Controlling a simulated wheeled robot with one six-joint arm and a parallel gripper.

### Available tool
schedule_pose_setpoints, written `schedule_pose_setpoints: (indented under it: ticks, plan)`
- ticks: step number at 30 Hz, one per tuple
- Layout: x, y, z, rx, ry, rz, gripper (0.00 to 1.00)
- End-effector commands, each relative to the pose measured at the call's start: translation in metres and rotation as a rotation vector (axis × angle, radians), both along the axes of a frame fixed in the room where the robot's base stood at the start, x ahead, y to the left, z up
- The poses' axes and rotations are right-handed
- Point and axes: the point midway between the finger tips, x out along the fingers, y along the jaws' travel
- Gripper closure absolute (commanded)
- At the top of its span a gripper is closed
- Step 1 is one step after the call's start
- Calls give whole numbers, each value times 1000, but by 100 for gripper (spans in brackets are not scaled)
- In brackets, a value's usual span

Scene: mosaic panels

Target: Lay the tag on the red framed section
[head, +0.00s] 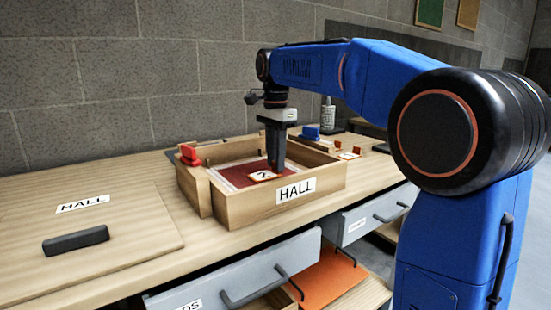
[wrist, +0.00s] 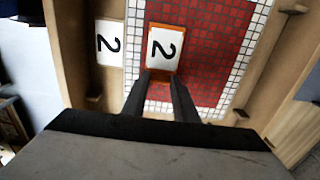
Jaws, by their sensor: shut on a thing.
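The tag (wrist: 163,48) is a small white plate with a black 2 and an orange edge; it also shows in the head view (head: 262,176). My gripper (wrist: 162,78) is shut on the tag's near end, with its fingers pointing down into the wooden tray marked HALL (head: 235,211). The tag is over the left part of the red tiled section (wrist: 215,50), which has a border of white tiles (wrist: 136,40). I cannot tell whether the tag touches the tiles. My fingers hide part of the near border.
A white label with a 2 (wrist: 108,42) is on the wood left of the mosaic. A red object (head: 189,155) is at the tray's left, and a blue one (head: 310,132) and a bottle (head: 328,115) are behind it. A HALL board (head: 120,225) with a black handle lies left.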

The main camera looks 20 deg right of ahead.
Motion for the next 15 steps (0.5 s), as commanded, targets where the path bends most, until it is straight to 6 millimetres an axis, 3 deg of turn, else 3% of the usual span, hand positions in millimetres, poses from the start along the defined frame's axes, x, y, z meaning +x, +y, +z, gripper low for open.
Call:
schedule_pose_setpoints:
  ticks: [3,4,6,15]
  plan:
    - [0,0,-3,0,1,0,94]
    - [0,0,-3,0,0,0,71]
    - [0,0,-3,0,0,0,55]
    - [0,0,-2,0,0,0,55]
